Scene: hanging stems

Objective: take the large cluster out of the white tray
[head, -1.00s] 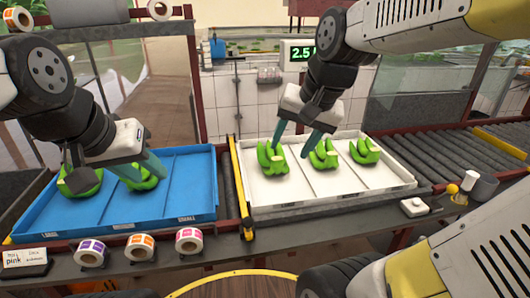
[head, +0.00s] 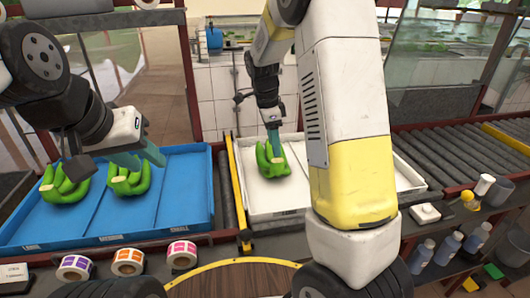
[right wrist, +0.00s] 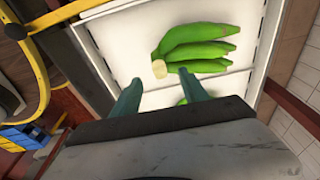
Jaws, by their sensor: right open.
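The white tray (head: 240,185) stands in the middle of the head view. A green banana cluster (head: 272,160) lies in its left compartment; it looks like the large one. My right gripper (head: 273,142) is above this cluster, pointing down. In the right wrist view the cluster (right wrist: 198,48) lies beyond the two open fingertips (right wrist: 163,92), with nothing held. A bit of another green cluster (right wrist: 182,101) shows between the fingers. The tray's other clusters are hidden behind my right arm in the head view. My left gripper (head: 143,158) looks open above the blue tray.
The blue tray (head: 185,215) at the left holds two green clusters (head: 66,184) (head: 128,180). A yellow-edged rail (head: 240,200) separates the trays. Label rolls (head: 128,261) line the front edge. Rollers (head: 450,155) and several bottles (head: 448,246) are at the right.

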